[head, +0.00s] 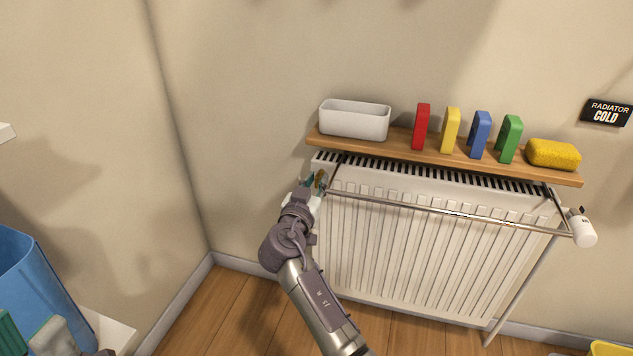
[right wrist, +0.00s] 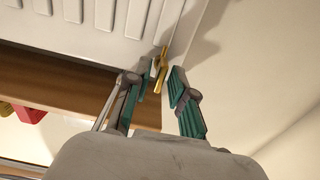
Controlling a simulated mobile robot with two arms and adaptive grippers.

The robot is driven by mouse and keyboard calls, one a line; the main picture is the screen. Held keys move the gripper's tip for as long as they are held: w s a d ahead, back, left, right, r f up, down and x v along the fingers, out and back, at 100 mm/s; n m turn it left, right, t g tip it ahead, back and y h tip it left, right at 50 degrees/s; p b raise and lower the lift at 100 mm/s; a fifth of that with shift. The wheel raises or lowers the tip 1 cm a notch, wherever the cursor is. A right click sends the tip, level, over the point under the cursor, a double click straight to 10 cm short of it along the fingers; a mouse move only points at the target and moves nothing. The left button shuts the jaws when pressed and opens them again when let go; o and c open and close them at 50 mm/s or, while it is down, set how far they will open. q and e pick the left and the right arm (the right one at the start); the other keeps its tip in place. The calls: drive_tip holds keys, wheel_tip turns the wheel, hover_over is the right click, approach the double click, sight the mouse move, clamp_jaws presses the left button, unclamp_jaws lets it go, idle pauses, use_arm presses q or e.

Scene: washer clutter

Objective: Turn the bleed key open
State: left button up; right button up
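The brass bleed key (head: 321,180) is at the upper left end of the white radiator (head: 430,240). The key also shows in the right wrist view (right wrist: 161,66), seen edge-on by the radiator's end. My right gripper (head: 314,181) is at the key in the head view. In the right wrist view its teal-padded fingers (right wrist: 162,84) stand apart, with the key at the gap near their tips. Contact cannot be made out. Teal and grey parts at the lower left of the head view look like my left gripper (head: 32,338), cut off by the frame.
A wooden shelf (head: 395,147) above the radiator holds a white bin (head: 355,123), several coloured blocks and a yellow sponge (head: 553,154). A metal rail (head: 440,209) crosses the radiator's front. A valve (head: 582,228) is at right. A blue container (head: 35,290) stands at left.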

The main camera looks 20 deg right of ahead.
drive_tip(key=shift+c, duration=1.2)
clamp_jaws()
